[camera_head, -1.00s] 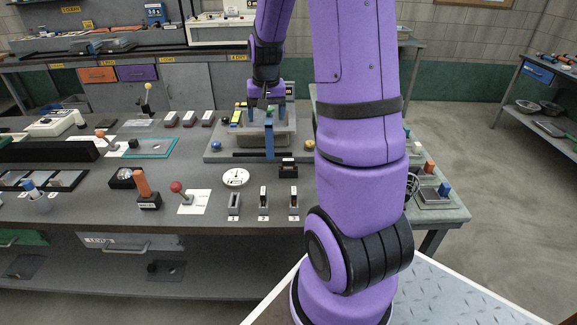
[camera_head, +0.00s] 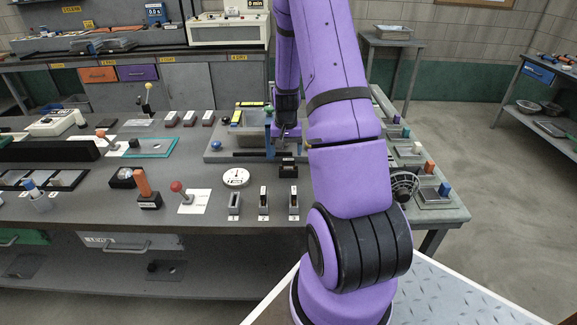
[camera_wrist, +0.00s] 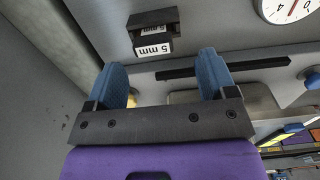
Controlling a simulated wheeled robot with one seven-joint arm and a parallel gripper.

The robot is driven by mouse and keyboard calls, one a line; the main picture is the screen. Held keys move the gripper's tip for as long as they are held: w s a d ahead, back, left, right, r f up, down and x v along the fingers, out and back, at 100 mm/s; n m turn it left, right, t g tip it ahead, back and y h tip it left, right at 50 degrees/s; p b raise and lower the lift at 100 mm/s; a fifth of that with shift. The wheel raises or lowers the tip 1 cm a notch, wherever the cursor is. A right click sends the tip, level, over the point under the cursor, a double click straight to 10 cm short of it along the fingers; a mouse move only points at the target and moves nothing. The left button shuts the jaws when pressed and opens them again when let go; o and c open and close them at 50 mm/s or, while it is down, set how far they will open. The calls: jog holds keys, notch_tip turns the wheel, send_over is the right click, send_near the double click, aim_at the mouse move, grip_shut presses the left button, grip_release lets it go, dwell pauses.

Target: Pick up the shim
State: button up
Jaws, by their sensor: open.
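A small dark block (camera_wrist: 153,18) with white "5 mm" labels shows in the wrist view at the top centre; it looks like the shim, perhaps resting in a dark holder, but I cannot tell the two apart. In the head view the dark block (camera_head: 288,168) stands on the bench just in front of the grey fixture plate. My gripper (camera_wrist: 162,72) is open, its two blue fingers apart with nothing between them. The block lies beyond the fingertips, not touching them. In the head view my gripper (camera_head: 288,133) is over the right part of the fixture, partly hidden by my arm.
A white dial (camera_head: 236,177) lies left of the block. Several slotted grey holders (camera_head: 264,203) stand in front of it. A red-knobbed lever (camera_head: 177,187) stands further left.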

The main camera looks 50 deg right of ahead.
aim_at(288, 159)
jog(key=f, duration=0.5)
jog(key=shift+s+d, duration=0.1)
jog(key=shift+s, duration=0.25)
jog(key=c, duration=1)
